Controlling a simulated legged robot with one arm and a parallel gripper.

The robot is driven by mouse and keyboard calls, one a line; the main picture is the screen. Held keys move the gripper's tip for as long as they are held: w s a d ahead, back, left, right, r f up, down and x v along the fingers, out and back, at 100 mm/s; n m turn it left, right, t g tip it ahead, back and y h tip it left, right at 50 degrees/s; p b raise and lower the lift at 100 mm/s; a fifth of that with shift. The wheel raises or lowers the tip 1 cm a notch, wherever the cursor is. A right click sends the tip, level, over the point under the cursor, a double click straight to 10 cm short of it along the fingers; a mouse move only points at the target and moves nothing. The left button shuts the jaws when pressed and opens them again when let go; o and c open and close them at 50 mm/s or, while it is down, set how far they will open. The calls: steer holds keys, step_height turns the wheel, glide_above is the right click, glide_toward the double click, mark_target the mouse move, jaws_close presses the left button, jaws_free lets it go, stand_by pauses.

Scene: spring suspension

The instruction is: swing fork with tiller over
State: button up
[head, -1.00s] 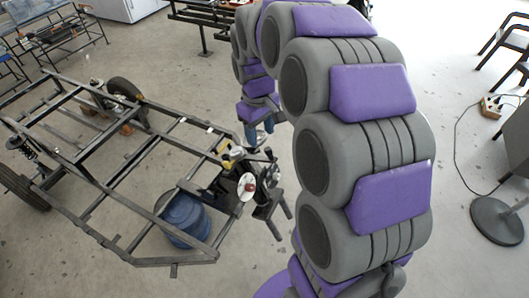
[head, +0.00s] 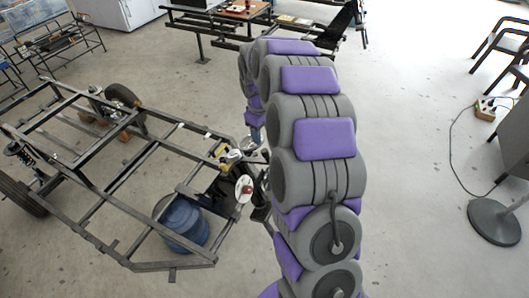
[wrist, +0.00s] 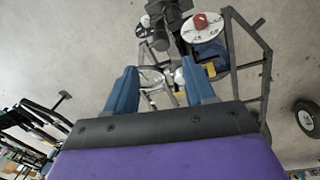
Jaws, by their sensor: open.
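My gripper (head: 256,136) hangs at the right corner of the black metal frame (head: 95,195), partly hidden by my arm links. In the wrist view my gripper (wrist: 159,68) has its two blue fingers apart. Bright metal parts (wrist: 152,77) of the corner assembly show between and beyond the fingers; contact cannot be told. The assembly also carries a white disc with a red centre (head: 244,189), seen in the wrist view too (wrist: 202,27), and dark cylindrical parts (wrist: 160,38). I cannot tell exactly which pieces are the fork and the tiller.
A blue drum (head: 182,223) stands under the frame. A bench with tools (head: 57,38) stands behind left, a lamp base (head: 495,222) and cable at right. Open floor lies between.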

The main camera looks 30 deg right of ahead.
mark_target(264, 150)
steer(key=f, duration=0.3)
steer(key=f+b, duration=0.1)
steer(key=f, duration=0.6)
steer(key=shift+w+d+f, duration=0.2)
steer(key=shift+d, duration=0.15)
steer(key=shift+c, duration=0.2)
jaws_close()
